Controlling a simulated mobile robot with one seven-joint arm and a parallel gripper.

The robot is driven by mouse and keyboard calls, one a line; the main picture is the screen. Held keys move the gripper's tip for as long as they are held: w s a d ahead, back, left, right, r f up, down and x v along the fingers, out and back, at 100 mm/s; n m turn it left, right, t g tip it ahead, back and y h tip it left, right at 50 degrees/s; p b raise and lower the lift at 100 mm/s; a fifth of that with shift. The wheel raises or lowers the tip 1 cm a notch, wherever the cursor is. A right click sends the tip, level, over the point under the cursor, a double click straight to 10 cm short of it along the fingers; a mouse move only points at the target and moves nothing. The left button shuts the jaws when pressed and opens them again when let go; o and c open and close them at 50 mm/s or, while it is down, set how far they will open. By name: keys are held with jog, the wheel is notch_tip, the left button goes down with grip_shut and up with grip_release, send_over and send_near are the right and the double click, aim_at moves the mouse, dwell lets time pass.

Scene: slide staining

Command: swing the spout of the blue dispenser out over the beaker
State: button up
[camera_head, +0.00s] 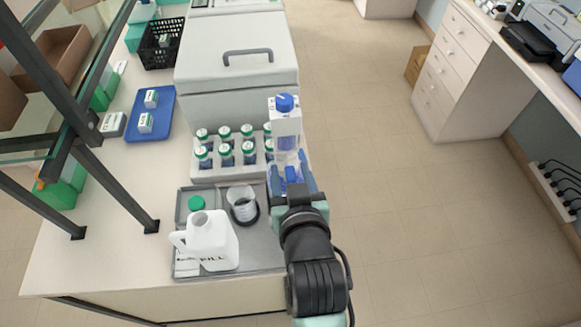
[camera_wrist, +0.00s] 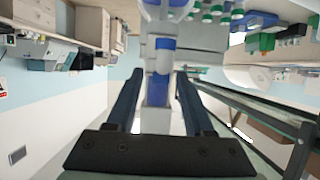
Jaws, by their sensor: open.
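The dispenser (camera_head: 286,124) has a white upper body and a blue cap, and stands at the right edge of the bench beside the bottle rack. My gripper (camera_head: 291,176) is open just in front of it and hides its lower part. In the wrist view the dispenser's blue and white column (camera_wrist: 161,60) shows between the two spread fingers of my gripper (camera_wrist: 159,78). I cannot make out the spout or tell whether a finger touches it. The clear beaker (camera_head: 242,208) stands on a dark round base on the grey tray, left of my gripper.
A white open jug (camera_head: 212,243) and a green cap (camera_head: 196,203) are on the grey tray (camera_head: 262,258). A white rack (camera_head: 205,172) of several green-capped bottles stands behind. A blue tray (camera_head: 160,103) and shelf frame (camera_head: 98,165) are at left. Floor right of the bench is clear.

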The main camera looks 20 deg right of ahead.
jog(key=shift+w+f, duration=0.1)
jog(key=shift+w, duration=0.1)
grip_shut()
dwell(1.4)
